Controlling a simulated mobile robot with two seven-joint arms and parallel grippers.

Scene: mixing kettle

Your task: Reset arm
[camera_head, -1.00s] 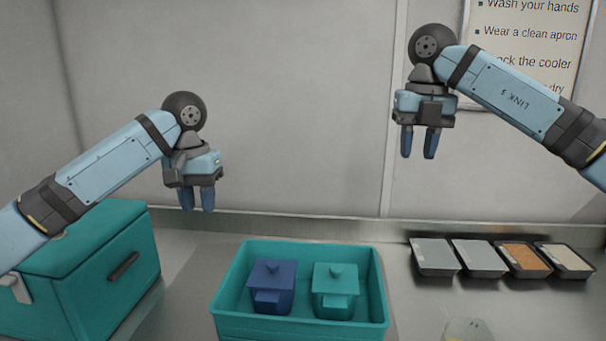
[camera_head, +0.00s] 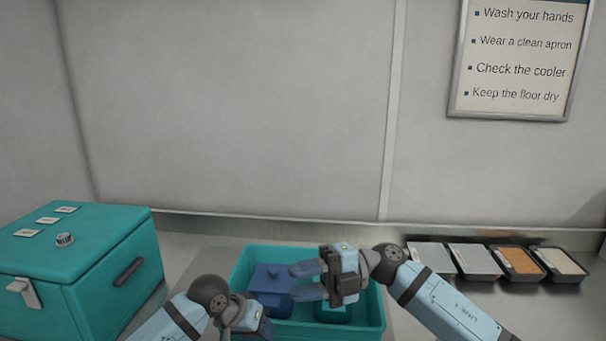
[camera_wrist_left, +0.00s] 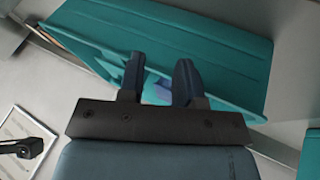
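My left gripper (camera_head: 262,326) is low in the head view, at the front left of the teal tray (camera_head: 378,318); its fingers are mostly hidden there. In the left wrist view its two fingers (camera_wrist_left: 160,78) stand apart and hold nothing. My right gripper (camera_head: 296,281) points left above the tray, with its fingers apart and empty. A blue lidded pot (camera_head: 270,278) sits in the tray's left half, partly behind the right fingers. A teal lidded pot (camera_head: 331,313) in the right half is mostly hidden by the right gripper.
A teal cooler box (camera_head: 88,262) with a latch and dial stands at the left. Several shallow pans, including one of brown contents (camera_head: 519,262), line the back right of the steel counter. A sign (camera_head: 516,60) hangs on the wall. The space above the counter's back is clear.

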